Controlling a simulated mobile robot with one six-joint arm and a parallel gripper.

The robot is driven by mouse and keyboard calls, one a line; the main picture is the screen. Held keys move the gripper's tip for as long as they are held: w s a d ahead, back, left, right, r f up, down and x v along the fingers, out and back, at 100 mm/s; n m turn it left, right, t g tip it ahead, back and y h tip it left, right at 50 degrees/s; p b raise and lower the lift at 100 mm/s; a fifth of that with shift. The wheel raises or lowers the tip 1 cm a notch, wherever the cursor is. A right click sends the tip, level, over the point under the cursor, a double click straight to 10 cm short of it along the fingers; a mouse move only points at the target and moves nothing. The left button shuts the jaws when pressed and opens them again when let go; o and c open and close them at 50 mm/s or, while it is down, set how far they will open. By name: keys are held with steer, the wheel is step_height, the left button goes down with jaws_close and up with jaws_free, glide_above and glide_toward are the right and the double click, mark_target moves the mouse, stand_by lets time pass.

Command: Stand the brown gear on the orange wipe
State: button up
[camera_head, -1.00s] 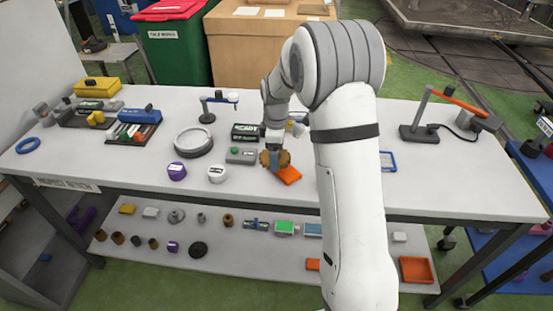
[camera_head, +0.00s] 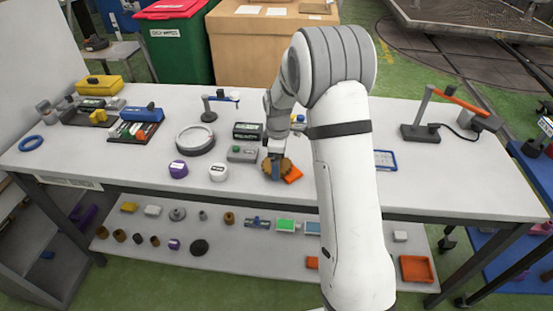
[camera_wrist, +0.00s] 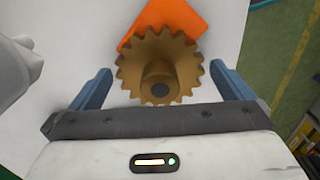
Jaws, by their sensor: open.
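The brown gear (camera_wrist: 160,65) is toothed, with a raised hub facing the wrist camera. In the wrist view it lies between the blue fingers of my gripper (camera_wrist: 160,70), which is open with a gap on each side. The orange wipe (camera_wrist: 178,17) shows beyond the gear's upper edge, and the gear covers part of it. In the head view the gear (camera_head: 287,163) is partly hidden by my gripper (camera_head: 276,181), and the wipe (camera_head: 293,175) shows at its right. How much of the gear rests on the wipe is hidden.
A grey box with a green button (camera_head: 241,154), a white round item (camera_head: 218,172) and a purple one (camera_head: 178,169) stand left of my gripper. A black box (camera_head: 247,131) stands behind. A blue-framed item (camera_head: 385,160) lies right of my arm. The bench front edge is close.

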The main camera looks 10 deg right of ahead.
step_height(320, 180, up, 12)
steer(key=b, duration=0.1)
steer(key=s+d+r+m+t, duration=0.1)
steer(key=s+r+m, duration=0.3)
steer(key=s, duration=0.4)
steer(key=s+d+r+m+t, duration=0.1)
steer(key=s+r+m, duration=0.2)
steer(key=s, duration=0.5)
steer(key=s+f+m+t, duration=0.1)
steer(key=s+m, duration=0.6)
steer(key=s, duration=0.7)
steer(key=shift+a+f, duration=0.25)
steer(key=shift+f, duration=0.2)
steer(key=shift+s, duration=0.1)
